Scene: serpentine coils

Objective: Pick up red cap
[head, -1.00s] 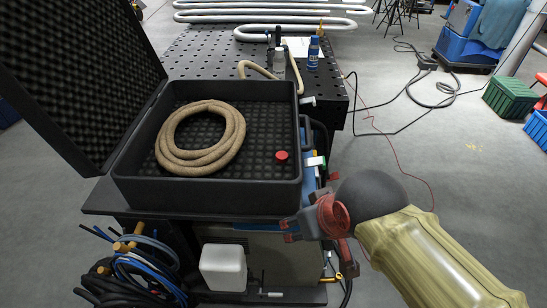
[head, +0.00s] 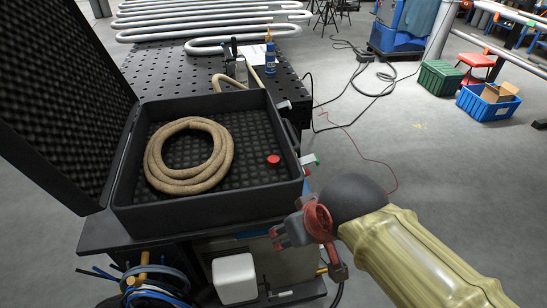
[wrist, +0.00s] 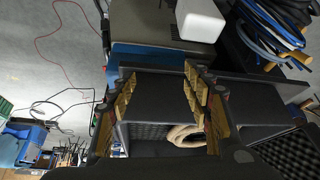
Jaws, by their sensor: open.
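The red cap (head: 273,160) is small and round. It lies on the foam floor of the open black case (head: 212,213), near its right side, to the right of a coiled tan hose (head: 189,156). My gripper (head: 283,238) is outside the case, at its front right corner, apart from the cap. In the wrist view my gripper (wrist: 158,95) shows two fingers spread wide with nothing between them. The case wall (wrist: 160,100) and part of the tan hose (wrist: 187,136) show beyond the fingers. I cannot make out the cap in the wrist view.
The case lid (head: 55,90) stands open on the left. A white container (head: 235,278) and blue hoses (head: 155,285) are below the case. A perforated black table (head: 190,70) with a blue bottle (head: 270,58) stands behind.

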